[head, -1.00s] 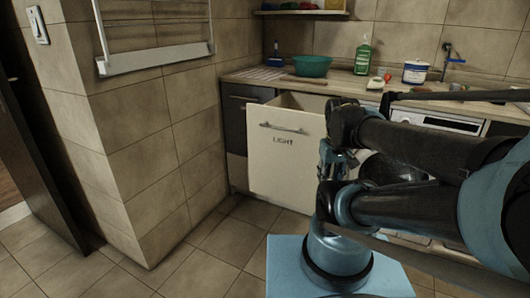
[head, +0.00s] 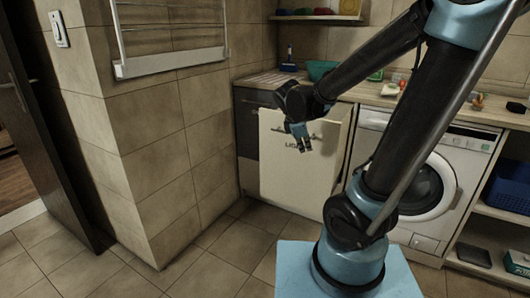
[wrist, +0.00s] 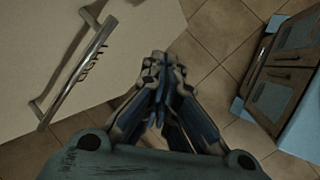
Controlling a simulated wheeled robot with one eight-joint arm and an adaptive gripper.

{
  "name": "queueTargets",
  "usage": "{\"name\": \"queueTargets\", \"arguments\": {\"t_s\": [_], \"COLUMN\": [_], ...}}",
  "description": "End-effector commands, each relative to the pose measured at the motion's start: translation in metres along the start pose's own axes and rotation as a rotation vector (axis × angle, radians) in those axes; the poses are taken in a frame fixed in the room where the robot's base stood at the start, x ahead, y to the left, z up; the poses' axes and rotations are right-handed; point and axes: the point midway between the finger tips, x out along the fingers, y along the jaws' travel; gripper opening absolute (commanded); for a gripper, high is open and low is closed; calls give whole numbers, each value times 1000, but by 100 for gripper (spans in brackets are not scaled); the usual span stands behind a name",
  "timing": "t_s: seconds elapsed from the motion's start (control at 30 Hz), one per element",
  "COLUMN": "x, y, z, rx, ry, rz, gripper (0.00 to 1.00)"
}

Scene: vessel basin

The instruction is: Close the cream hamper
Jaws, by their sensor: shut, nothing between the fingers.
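The cream hamper (head: 285,178) is a pull-out unit with a cream front panel, a bar handle and dark lettering. In the head view it stands out from the cabinet row, left of the washing machine, with its right side showing. My gripper (head: 302,143) is in front of the panel's upper part and hides some of the handle and lettering. In the wrist view the panel (wrist: 125,45) and its metal handle (wrist: 75,75) lie to the left of my gripper (wrist: 160,105), whose fingers are together and empty. I cannot tell whether they touch the panel.
A washing machine (head: 423,185) stands right of the hamper, with open shelves holding a blue basket (head: 508,188) beyond it. A tiled wall (head: 150,160) juts out at the left. Tiled floor (head: 215,250) in front is clear.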

Motion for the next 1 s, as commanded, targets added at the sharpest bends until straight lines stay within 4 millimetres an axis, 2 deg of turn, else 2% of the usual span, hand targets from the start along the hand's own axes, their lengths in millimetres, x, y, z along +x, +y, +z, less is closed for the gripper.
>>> {"name": "queueTargets", "arguments": {"t_s": [0.1, 0.27, 0.4, 0.7, 0.8, 1.0], "x": [0, 0, -1, -3, -3, -1], "y": [19, 39, 53, 69, 70, 71], "z": [-28, -65, -102, -186, -202, -213], "rx": [-157, -361, -545, -908, -979, -1028], "ry": [-21, -56, -93, -186, -208, -226], "rz": [39, 88, 134, 225, 242, 254], "gripper": [0, 0, 0, 0, 0, 0]}}
